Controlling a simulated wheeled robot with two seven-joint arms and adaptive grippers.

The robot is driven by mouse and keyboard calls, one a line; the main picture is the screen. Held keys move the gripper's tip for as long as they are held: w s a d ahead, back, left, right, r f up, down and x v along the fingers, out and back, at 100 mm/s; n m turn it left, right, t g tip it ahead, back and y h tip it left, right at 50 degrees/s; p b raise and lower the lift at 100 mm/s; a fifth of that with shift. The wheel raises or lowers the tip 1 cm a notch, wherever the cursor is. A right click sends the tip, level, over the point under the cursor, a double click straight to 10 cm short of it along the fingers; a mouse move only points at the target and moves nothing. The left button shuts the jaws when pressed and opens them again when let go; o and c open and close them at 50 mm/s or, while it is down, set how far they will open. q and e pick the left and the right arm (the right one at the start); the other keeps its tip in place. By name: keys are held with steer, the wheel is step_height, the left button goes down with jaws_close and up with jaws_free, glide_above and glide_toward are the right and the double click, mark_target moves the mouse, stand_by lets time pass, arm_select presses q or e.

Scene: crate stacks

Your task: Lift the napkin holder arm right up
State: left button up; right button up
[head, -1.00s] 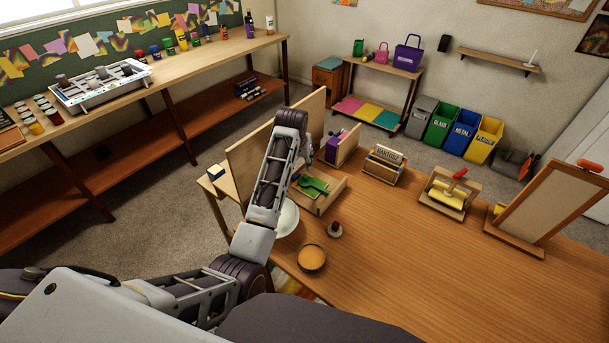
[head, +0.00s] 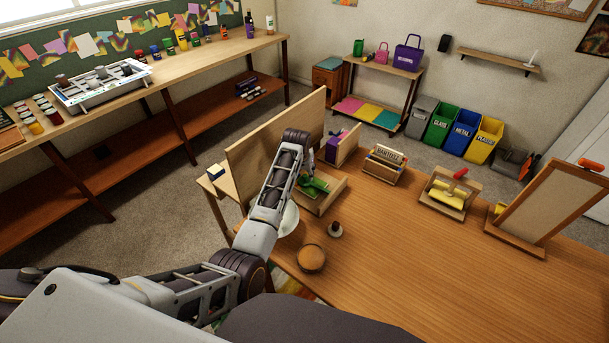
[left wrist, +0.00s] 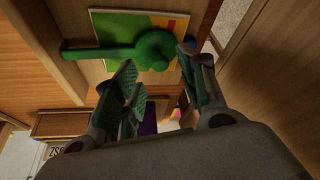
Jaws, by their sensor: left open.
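The napkin holder (head: 327,200) is a low wooden tray near the far left part of the table. Its green arm (head: 319,186) lies low across it, partly hidden by my left arm. In the left wrist view the green arm (left wrist: 95,51) ends in a round knob, over colourful napkins (left wrist: 105,25) in yellow, red and green. My left gripper (left wrist: 158,62) is open and empty, its fingers apart close to the knob end. I cannot tell whether they touch it. In the head view my left arm hides most of the gripper. My right gripper is not in view.
A tall wooden panel (head: 260,135) stands close behind my left wrist. A purple item in a wooden holder (head: 348,147) is just beyond the tray. A white bowl (head: 289,220), an orange-topped bowl (head: 311,258) and a small pot (head: 335,230) stand nearer. The table's right front is clear.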

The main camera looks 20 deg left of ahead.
mark_target(315, 183)
arm_select(q)
steer(key=shift+x, duration=1.4)
jaws_close()
